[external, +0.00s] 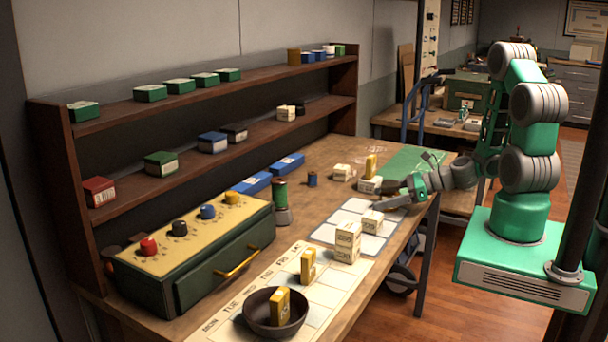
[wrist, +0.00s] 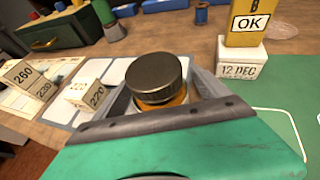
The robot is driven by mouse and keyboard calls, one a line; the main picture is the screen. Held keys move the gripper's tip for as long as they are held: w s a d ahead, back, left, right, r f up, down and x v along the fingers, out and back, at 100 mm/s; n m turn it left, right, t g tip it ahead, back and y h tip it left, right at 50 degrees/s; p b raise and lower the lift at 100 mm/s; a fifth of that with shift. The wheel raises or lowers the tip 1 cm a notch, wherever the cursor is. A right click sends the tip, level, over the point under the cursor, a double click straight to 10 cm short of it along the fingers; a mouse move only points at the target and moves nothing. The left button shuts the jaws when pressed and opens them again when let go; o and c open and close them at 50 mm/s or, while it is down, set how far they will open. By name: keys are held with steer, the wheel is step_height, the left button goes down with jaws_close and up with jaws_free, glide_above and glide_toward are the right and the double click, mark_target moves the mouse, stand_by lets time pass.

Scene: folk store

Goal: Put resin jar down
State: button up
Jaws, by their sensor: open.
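The resin jar (wrist: 153,76), with a dark round lid and an amber body, stands upright between the fingers of my gripper (wrist: 164,92) in the wrist view. The jaws are open around it. The lower part of the jar is hidden by the gripper, so I cannot tell exactly what its base rests on. In the external view my gripper (external: 388,194) is low over the table, by the right end of the white-squared sheet (external: 330,232) and near the green mat (external: 417,160). The jar is not clearly visible there.
Small numbered boxes (wrist: 88,95) stand left of the jar. A yellow box marked OK (wrist: 249,22) sits on a white box marked 12 DEC (wrist: 241,60) to the right. A bowl (external: 275,318) and a green control box (external: 200,262) occupy the near table.

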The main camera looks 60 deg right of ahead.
steer(key=shift+w+a+f, duration=0.2)
steer(key=shift+w+f, duration=0.05)
steer(key=shift+w, duration=0.3)
steer(key=shift+c, duration=0.2)
jaws_close()
stand_by(0.4)
